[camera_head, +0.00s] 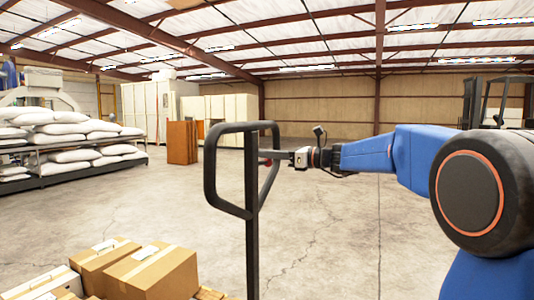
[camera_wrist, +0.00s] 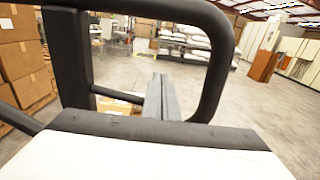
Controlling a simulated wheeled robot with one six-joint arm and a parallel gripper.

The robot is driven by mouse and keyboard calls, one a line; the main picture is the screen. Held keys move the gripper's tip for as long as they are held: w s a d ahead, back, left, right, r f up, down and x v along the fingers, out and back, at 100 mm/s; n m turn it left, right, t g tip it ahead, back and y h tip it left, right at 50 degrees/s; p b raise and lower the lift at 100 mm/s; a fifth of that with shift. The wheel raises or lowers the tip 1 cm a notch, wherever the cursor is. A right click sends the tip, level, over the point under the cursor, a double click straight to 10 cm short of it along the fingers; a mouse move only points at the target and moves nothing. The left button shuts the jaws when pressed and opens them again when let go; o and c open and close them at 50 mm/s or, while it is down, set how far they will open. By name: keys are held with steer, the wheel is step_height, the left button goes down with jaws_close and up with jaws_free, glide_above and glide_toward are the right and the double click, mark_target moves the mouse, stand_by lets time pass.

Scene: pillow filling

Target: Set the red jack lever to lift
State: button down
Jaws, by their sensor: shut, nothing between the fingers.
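The dark loop-shaped jack handle (camera_head: 210,168) stands upright on its shaft in the middle of the head view. The red lever (camera_head: 269,163) shows only as a small red spot at the right side of the loop, beside my fingers; its setting cannot be read. My gripper (camera_head: 268,154) reaches in from the right, shut and empty, with its tips at the handle's right side. I cannot tell whether they touch the lever. In the wrist view the handle (camera_wrist: 222,60) frames my shut gripper (camera_wrist: 158,90), and no red lever is visible.
Cardboard boxes (camera_head: 150,272) sit on a pallet at the lower left. White sacks (camera_head: 65,140) lie on a rack at the left. A brown cabinet (camera_head: 183,142) stands behind the handle. Stacked boxes (camera_wrist: 25,70) show at the wrist view's left.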

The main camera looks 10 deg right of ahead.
steer(key=shift+f, duration=0.35)
steer(key=shift+r, duration=0.1)
steer(key=shift+d+r, duration=0.1)
steer(key=shift+r, duration=1.55)
steer(key=v, duration=1.3)
